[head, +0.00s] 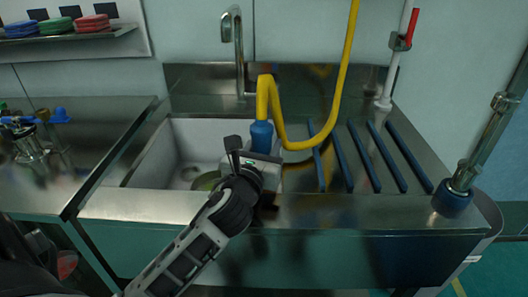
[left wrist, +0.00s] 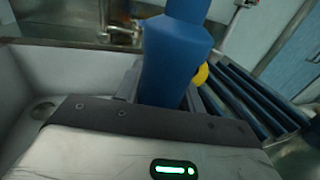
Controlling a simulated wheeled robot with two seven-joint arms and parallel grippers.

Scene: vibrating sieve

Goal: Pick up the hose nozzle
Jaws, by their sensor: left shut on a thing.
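The blue hose nozzle (head: 261,136) stands roughly upright at the right part of the sink, with the yellow hose (head: 270,88) bending up from its top. It also shows large in the left wrist view (left wrist: 172,58). My left gripper (head: 256,157) is shut on the nozzle. In the left wrist view my gripper body hides the nozzle's lower end and the fingertips. My right gripper is not in view.
The sink basin (head: 150,165) lies around and left of the gripper, with a tap (head: 236,45) behind. A drainboard with several blue bars (head: 385,160) is at right. A pipe with a blue base (head: 452,198) stands at the right edge. A shelf (head: 60,40) holds coloured items at upper left.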

